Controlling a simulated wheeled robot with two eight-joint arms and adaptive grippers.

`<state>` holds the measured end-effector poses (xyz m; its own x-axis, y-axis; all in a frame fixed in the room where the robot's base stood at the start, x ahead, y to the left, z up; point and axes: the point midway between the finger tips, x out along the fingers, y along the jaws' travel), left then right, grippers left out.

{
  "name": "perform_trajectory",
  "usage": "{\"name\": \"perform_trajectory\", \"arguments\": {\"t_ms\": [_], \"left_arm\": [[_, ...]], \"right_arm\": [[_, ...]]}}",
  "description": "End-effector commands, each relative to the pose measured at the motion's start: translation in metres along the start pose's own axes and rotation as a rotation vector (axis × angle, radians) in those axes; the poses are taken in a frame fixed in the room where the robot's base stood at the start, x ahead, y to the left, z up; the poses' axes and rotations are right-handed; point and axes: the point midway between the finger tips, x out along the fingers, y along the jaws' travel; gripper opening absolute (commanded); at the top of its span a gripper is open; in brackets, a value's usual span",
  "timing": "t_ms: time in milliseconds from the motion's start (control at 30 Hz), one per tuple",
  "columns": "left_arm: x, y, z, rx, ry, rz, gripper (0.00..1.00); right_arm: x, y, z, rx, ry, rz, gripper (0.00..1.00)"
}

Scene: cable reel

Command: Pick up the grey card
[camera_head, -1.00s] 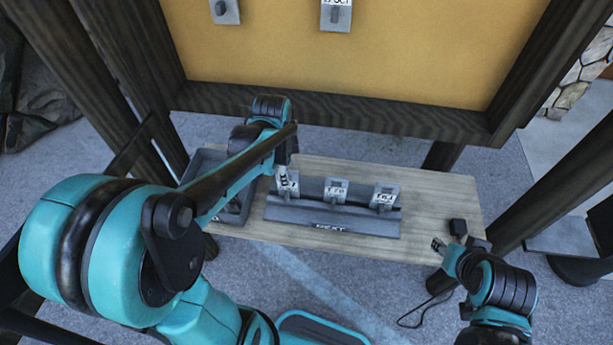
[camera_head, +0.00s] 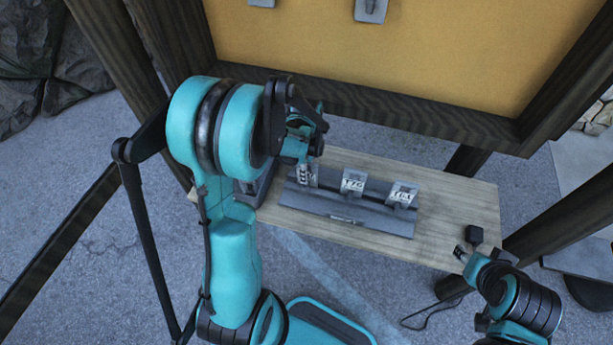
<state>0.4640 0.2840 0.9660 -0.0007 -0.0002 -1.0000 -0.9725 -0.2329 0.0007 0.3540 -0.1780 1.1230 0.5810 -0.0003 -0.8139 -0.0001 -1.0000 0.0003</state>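Three grey cards with white labels stand in a grey rack (camera_head: 330,207) on the wooden table: a left card (camera_head: 308,178), a middle card (camera_head: 353,182) and a right card (camera_head: 402,194). My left gripper (camera_head: 302,170) points down at the left card and partly covers it. Its fingers are too small and overlapped to tell whether they touch or grip the card. My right gripper (camera_head: 460,252) is at the table's front right edge, away from the cards, its fingers too small to read.
A yellow board (camera_head: 400,60) in a dark wooden frame rises behind the table, with grey pieces (camera_head: 370,10) hanging at its top. A small black block (camera_head: 475,235) sits at the table's right. A dark tray (camera_head: 252,190) is left of the rack, mostly hidden by my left arm.

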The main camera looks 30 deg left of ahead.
Motion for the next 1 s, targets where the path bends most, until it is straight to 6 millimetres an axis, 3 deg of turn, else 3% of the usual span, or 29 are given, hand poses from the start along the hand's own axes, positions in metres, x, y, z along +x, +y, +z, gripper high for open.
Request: {"name": "perform_trajectory", "arguments": {"t_ms": [200, 333, 367, 767, 1000], "left_arm": [[0.001, 0.0, 0.0, 0.0, 0.0, 0.0, 0.34], [0.0, 0.0, 0.0, -0.001, 0.0, 0.0, 0.03], [0.0, 0.0, 0.0, -0.001, 0.0, 0.0, 0.0], [-0.001, 0.0, 0.0, -0.001, 0.0, 0.0, 0.0], [-0.026, 0.0, 0.0, -0.001, 0.0, 0.0, 0.0]], "right_arm": [[0.0, 0.0, 0.0, 0.0, 0.0, 0.0, 0.4], [0.0, 0.0, 0.0, 0.0, 0.0, 0.0, 0.4], [0.0, 0.0, 0.0, 0.0, 0.0, 0.0, 0.4], [-0.001, 0.0, -0.001, 0.0, 0.0, 0.0, 0.4], [-0.007, 0.0, -0.005, 0.0, 0.0, 0.0, 0.4]]}}
